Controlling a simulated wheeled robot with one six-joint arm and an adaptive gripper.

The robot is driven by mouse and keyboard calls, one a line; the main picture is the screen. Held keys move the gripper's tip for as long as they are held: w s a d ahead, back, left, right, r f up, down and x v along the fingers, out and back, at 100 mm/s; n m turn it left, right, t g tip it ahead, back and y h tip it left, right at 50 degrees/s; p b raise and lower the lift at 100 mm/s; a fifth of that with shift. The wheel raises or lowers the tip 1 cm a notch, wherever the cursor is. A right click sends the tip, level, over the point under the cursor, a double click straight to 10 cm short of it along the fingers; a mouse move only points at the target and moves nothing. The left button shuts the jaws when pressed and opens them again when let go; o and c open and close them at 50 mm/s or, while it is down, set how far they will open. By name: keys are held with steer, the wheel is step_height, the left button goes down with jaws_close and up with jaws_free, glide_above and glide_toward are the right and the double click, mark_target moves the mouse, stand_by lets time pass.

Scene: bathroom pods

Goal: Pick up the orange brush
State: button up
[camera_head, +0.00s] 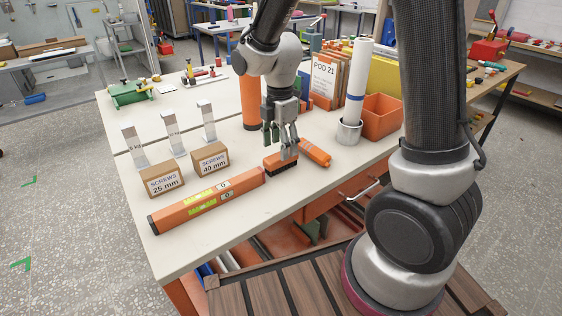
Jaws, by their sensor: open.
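The orange brush (279,164) lies on the white worktop, with a dark bristle strip along its lower front side. My gripper (281,142) points down at it, with its fingers spread and the tips at or just above the brush's upper side. I cannot tell whether they touch it. The fingers hide part of the brush. Another orange piece (315,153) lies just right of the fingers. I cannot tell whether it joins the brush.
An orange spirit level (208,201) lies left of the brush. Two screw boxes (163,180) (210,159) stand behind it. An orange cylinder (250,105) stands behind the gripper. A metal cup (349,132) holding a white roll and an orange bin (381,117) stand to the right.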

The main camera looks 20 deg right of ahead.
mark_target(281, 162)
step_height(281, 162, down, 4)
steer(key=shift+d+f, duration=0.15)
steer(key=c, duration=1.2)
